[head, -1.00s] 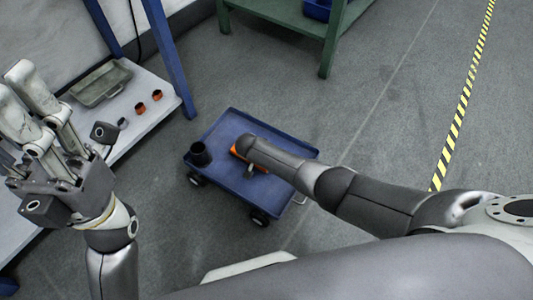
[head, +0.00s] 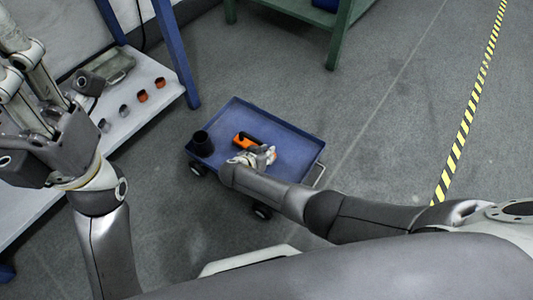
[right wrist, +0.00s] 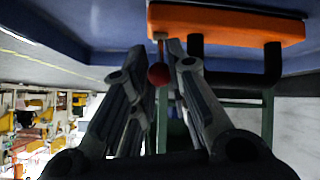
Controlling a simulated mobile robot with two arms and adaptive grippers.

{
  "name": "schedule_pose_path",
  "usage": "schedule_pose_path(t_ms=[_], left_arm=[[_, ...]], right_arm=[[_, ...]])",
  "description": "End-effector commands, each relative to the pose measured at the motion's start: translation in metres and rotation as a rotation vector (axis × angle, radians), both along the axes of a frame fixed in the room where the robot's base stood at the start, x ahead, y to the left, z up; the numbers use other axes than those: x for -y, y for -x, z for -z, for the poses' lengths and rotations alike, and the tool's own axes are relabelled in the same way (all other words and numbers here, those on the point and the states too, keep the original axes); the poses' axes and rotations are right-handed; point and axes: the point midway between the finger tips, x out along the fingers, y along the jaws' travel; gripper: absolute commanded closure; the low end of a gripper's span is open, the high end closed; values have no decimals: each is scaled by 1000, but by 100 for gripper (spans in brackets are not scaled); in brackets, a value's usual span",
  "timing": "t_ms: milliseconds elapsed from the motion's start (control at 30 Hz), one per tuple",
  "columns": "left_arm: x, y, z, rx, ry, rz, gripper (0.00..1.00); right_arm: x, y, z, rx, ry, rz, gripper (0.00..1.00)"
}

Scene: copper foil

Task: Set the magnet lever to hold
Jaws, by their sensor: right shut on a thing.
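An orange magnet (head: 243,139) with a black handle lies on the blue cart (head: 300,150). In the right wrist view the magnet (right wrist: 225,25) shows at the top, with its black handle (right wrist: 235,80) beside my right gripper. The magnet lever, a thin stem with a red knob (right wrist: 158,75), lies between my right fingers. My right gripper (head: 266,154) is at the magnet's near side; in its wrist view (right wrist: 157,48) it is shut on the lever. My left gripper (head: 12,62) is raised at the left with its fingers apart, tips partly cut off by the frame edge.
A black cup (head: 202,143) stands on the cart's left end. A bench shelf (head: 125,110) at the left holds a grey tray (head: 118,66) and several small rings. A green table (head: 337,35) stands behind. The floor to the right is clear.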

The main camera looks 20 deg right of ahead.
Motion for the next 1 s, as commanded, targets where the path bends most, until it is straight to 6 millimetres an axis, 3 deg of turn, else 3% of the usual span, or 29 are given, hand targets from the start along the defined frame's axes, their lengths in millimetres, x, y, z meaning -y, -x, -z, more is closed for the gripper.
schedule_pose_path(t_ms=[300, 333, 433, 1000], left_arm=[[0, 0, 0, 1, -1, 0, 60], [0, 0, 0, 1, -1, 0, 60], [0, 0, 0, 1, -1, 0, 60], [0, 0, 0, 1, 1, 0, 60]], right_arm=[[0, 0, 0, 0, 1, -2, 100], [0, 0, 0, 0, 1, -2, 83], [0, 0, 0, 0, 1, -2, 72], [-11, 9, -10, 2, -2, -3, 72]])
